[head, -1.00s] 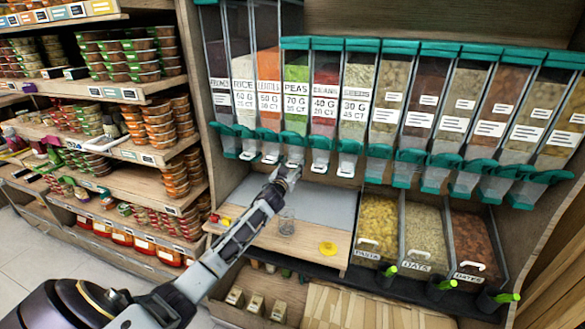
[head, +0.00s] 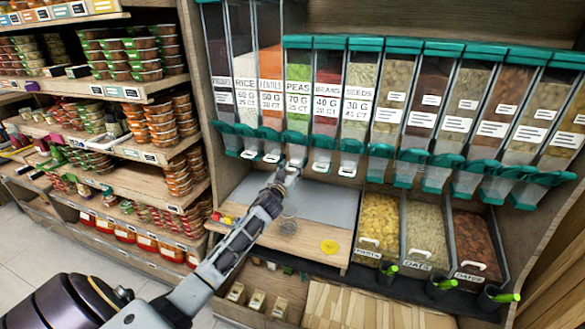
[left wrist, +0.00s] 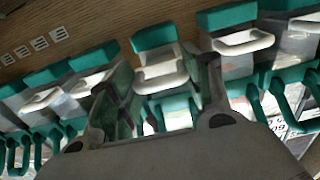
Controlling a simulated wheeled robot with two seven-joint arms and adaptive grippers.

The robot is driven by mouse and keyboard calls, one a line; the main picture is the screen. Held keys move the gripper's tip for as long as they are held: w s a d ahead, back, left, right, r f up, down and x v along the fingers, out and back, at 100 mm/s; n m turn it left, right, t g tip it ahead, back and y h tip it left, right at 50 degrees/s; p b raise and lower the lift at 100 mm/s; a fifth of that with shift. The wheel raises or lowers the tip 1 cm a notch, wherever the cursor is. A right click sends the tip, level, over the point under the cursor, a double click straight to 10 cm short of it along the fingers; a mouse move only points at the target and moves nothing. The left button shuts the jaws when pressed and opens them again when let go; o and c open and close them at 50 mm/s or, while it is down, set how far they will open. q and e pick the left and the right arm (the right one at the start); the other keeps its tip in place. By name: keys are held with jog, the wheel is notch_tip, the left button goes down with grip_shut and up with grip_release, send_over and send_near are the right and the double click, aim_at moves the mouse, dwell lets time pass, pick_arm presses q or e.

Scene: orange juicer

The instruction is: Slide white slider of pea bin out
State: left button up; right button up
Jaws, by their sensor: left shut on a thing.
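The pea bin (head: 298,68) is a clear dispenser of green peas with a teal lid and a white PEAS label, in the middle of the row in the head view. My left gripper (head: 291,168) is at the bottom of this bin, under its teal spout, and mostly hides the slider in the head view. In the left wrist view the white slider (left wrist: 162,76) with its teal part lies between the two fingers of my left gripper (left wrist: 165,88). The gripper is shut on it. How far the slider stands out is hard to tell. My right gripper is not in view.
Neighbouring dispensers have similar white sliders, such as the beans slider (head: 321,166) close on the right. Open bins (head: 378,225) stand on the right.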

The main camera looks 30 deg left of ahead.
pick_arm(q)
jog(key=shift+d+f, duration=0.4)
jog(key=shift+f, duration=0.1)
jog(key=o, duration=1)
jog(key=shift+o, duration=1.4)
jog(key=shift+s+f, duration=0.1)
jog(key=r+v, duration=0.1)
jog(key=v, duration=1)
jog(key=shift+s+a, duration=0.3)
jog(key=shift+s, duration=0.1)
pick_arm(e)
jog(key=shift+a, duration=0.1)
